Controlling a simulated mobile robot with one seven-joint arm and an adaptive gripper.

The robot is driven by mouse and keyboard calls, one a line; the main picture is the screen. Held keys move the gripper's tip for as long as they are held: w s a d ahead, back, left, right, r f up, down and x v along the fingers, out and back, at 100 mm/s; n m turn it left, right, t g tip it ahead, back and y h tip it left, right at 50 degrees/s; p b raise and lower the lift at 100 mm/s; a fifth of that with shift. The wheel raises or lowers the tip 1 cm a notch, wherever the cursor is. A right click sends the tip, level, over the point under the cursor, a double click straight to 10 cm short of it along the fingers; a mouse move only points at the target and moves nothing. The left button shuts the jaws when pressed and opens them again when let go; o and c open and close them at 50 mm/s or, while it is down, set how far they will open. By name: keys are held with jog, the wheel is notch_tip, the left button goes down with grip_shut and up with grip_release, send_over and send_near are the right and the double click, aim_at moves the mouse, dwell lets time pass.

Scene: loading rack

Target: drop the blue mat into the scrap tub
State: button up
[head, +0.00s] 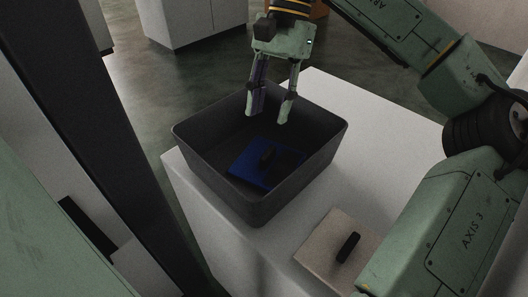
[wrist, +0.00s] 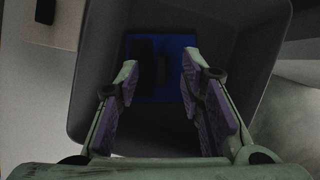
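The blue mat (head: 248,172) lies in the bottom of the dark grey scrap tub (head: 196,153), with a black handle-like piece on top of it. In the wrist view the mat (wrist: 173,58) shows beyond my fingers, on the floor of the tub (wrist: 262,22). My gripper (head: 268,115) is above the tub, its fingers pointing down near the far rim. In the wrist view the fingers of my gripper (wrist: 155,75) are apart with nothing between them. My fingers hide part of the mat there.
The tub stands on a white table (head: 187,193). A beige plate (head: 325,240) with a black handle lies on the table to the right of the tub. Pale cabinets (head: 180,20) stand farther back on the floor.

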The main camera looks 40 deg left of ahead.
jog(key=shift+r, duration=0.1)
jog(key=v, duration=0.7)
dwell(0.4)
jog(key=shift+r, duration=0.1)
